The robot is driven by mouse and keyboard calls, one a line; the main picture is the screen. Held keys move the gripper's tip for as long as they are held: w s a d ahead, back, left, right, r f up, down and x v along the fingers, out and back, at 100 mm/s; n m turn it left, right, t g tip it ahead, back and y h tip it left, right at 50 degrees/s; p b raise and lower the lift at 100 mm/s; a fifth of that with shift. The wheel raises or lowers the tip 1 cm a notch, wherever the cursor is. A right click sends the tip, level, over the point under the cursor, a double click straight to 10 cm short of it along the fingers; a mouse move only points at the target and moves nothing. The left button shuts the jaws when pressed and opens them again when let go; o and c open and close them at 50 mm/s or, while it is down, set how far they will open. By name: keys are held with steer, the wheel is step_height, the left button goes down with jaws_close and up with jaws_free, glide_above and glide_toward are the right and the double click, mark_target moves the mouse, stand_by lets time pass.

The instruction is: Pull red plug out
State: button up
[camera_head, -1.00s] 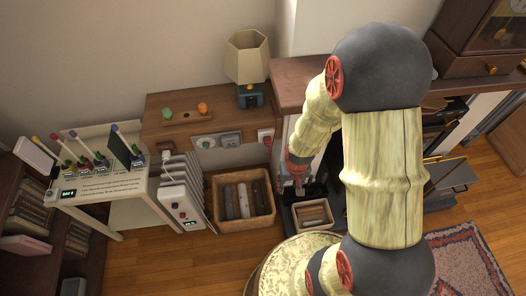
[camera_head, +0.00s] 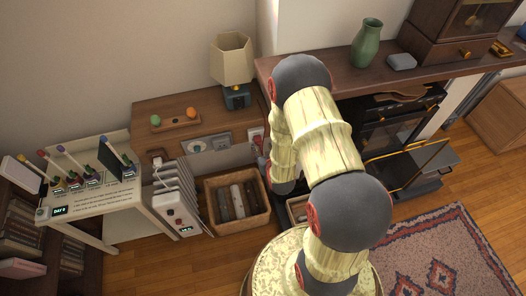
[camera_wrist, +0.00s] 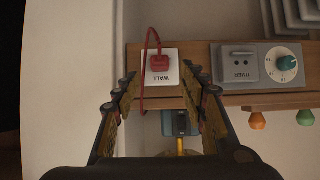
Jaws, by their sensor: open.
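The red plug (camera_wrist: 159,62) sits in a white wall socket plate (camera_wrist: 160,78) marked WALL in the wrist view. A red cord (camera_wrist: 145,85) loops from the plug down the left side of the plate. My gripper (camera_wrist: 160,82) is open and empty, with its two fingers on either side of the plate in the picture and the plug showing beyond the gap between the fingertips. I cannot tell how far the plug is from the fingers. In the head view, the socket plate (camera_head: 256,137) shows at the right end of the wooden cabinet, partly beside my arm. My gripper is hidden there.
A timer panel (camera_wrist: 259,65) with a dial is beside the socket. A lamp (camera_head: 233,65) stands on the cabinet (camera_head: 150,115). A white heater (camera_head: 178,207) and a basket of logs (camera_head: 236,198) are on the floor below. The mantel shelf (camera_head: 330,80) is close to my arm.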

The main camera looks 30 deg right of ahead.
mark_target(259, 144)
steer(key=shift+b+x, duration=2.1)
steer(key=shift+x, duration=2)
steer(key=shift+s+f, duration=0.1)
steer(key=shift+c, duration=1.3)
steer(key=c, duration=0.8)
jaws_close()
steer(key=shift+s, duration=0.15)
steer(key=shift+s+a, duration=0.2)
steer(key=shift+s, duration=0.55)
steer(key=shift+s+a, duration=0.25)
steer(key=shift+s, duration=0.45)
steer(key=shift+s+a, duration=0.2)
steer(key=shift+s, duration=0.55)
